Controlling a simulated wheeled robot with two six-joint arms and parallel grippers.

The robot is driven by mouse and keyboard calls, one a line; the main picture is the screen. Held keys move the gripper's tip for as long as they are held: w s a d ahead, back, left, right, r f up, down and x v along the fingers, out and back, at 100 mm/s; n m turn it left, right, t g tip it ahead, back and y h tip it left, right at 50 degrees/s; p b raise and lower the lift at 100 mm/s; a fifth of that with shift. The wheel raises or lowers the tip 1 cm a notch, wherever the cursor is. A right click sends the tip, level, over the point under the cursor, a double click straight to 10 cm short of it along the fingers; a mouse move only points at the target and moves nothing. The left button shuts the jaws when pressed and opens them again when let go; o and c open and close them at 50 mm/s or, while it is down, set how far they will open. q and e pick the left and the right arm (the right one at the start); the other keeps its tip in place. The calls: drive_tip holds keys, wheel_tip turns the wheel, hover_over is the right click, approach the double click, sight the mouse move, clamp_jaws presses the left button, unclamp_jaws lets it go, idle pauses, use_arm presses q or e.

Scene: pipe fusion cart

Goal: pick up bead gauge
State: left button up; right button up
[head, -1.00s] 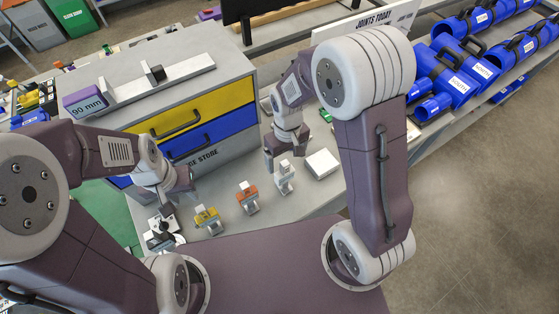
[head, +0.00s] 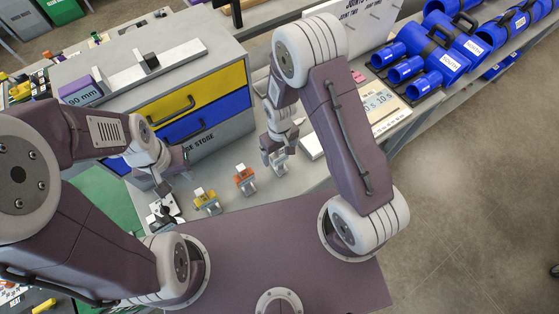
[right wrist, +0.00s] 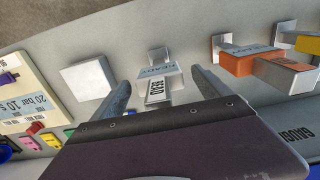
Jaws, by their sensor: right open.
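The bead gauge (right wrist: 158,86) is a small white and grey piece with a "BEAD" label, standing on the bench beside a grey "READY" mark. In the right wrist view it lies between the two fingers of my right gripper (right wrist: 163,88), which is open, with clear space on both sides. In the head view my right gripper (head: 275,158) is over the gauge and hides most of it. My left gripper (head: 172,172) hangs over the bench's left part, near the drawer cabinet; its finger gap is not clear.
An orange gauge (head: 245,180) and a yellow gauge (head: 207,203) stand left of the bead gauge. A white block (right wrist: 88,80) lies on its other side. A board marked "20 bar 10 s" (right wrist: 28,100) is beyond. The drawer cabinet (head: 190,115) stands behind.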

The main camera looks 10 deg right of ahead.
drive_tip(key=shift+w, duration=0.1)
drive_tip(key=shift+f, duration=0.1)
drive_tip(key=c, duration=0.5)
clamp_jaws()
drive_tip(key=shift+w+r, duration=0.1)
drive_tip(key=shift+r, duration=0.1)
drive_tip(key=shift+r, duration=0.3)
wheel_tip(320, 180, up, 3)
drive_tip(key=shift+f+b, duration=0.15)
drive_tip(key=shift+b, duration=0.45)
drive_tip(key=s+a+r+b, duration=0.1)
drive_tip(key=s+a+r, duration=0.2)
drive_tip(key=s+r, duration=0.4)
drive_tip(key=s, duration=0.4)
drive_tip(key=shift+a+r+b, duration=0.25)
drive_tip(key=shift+a+b, duration=0.15)
drive_tip(key=shift+s, duration=0.1)
